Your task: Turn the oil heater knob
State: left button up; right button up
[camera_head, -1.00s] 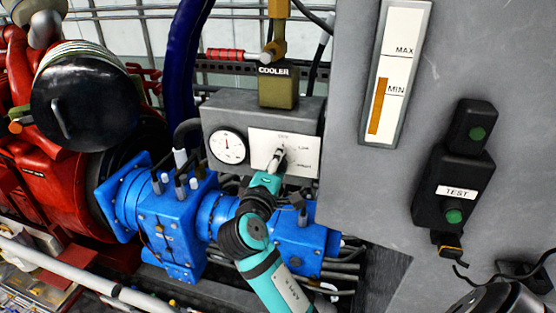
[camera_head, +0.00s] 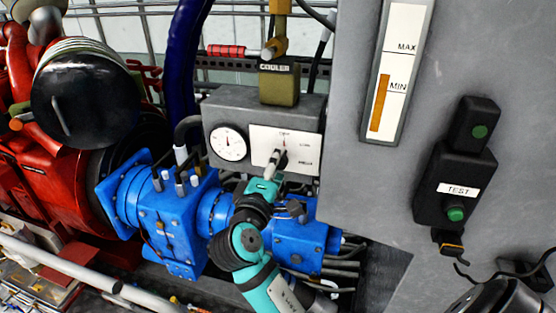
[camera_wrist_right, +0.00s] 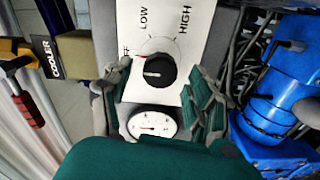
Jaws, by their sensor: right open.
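The oil heater knob (camera_wrist_right: 158,71) is round and black with a pale pointer line. It sits on a white plate (camera_wrist_right: 190,30) marked LOW and HIGH, with a third label partly hidden. The plate (camera_head: 300,142) also shows in the head view, on a grey box. My right gripper (camera_wrist_right: 160,103) is open, its fingers on either side of the lower plate and gauge, with the knob between and beyond them. I cannot tell whether they touch it. In the head view my right gripper (camera_head: 275,163) covers the knob. My left gripper is not in view.
A round gauge (camera_head: 228,143) sits left of the plate. The COOLER block (camera_head: 279,84) is above. Blue pump parts (camera_head: 170,225) and cables lie below. A grey cabinet (camera_head: 365,190) with a level strip and TEST button box (camera_head: 455,190) stands close at right.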

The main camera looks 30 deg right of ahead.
jog(key=v, duration=0.4)
jog(key=shift+s+a, duration=0.25)
jog(key=shift+a, duration=0.1)
